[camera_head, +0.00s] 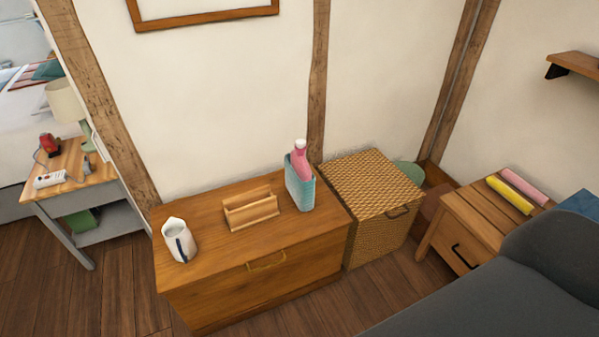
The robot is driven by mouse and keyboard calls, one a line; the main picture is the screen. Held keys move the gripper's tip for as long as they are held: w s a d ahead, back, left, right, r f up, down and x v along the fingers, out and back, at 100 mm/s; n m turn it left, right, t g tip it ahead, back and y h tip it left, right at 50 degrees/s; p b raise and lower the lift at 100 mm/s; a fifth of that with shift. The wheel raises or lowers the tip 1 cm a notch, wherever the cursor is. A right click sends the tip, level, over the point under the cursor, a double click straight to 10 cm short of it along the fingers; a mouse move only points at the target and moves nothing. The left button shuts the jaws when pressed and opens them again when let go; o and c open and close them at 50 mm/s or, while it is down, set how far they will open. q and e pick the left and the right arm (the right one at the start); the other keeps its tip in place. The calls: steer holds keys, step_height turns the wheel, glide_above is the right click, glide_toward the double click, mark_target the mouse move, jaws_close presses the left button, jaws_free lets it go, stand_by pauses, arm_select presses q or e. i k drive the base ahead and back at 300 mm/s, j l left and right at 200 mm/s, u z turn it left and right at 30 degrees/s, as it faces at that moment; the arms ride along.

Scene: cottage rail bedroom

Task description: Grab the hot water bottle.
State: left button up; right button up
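A pink bottle with a white cap (301,163), which looks like the hot water bottle, stands upright in a teal holder (300,192). The holder's walls hide the bottle's lower part. The holder stands at the back right of a wooden chest (212,267), close to its right end. Neither of my grippers is in view.
A wooden caddy (251,213) and a white jug (178,240) share the chest top. A wicker hamper (370,185) stands right of the chest. A small wooden table (480,217) holds yellow and pink rolls. A dark grey rounded form (520,290) fills the lower right.

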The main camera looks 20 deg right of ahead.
mark_target(298, 162)
steer(key=i+l+z, duration=0.4)
steer(key=i+z, duration=0.35)
steer(key=i, duration=0.15)
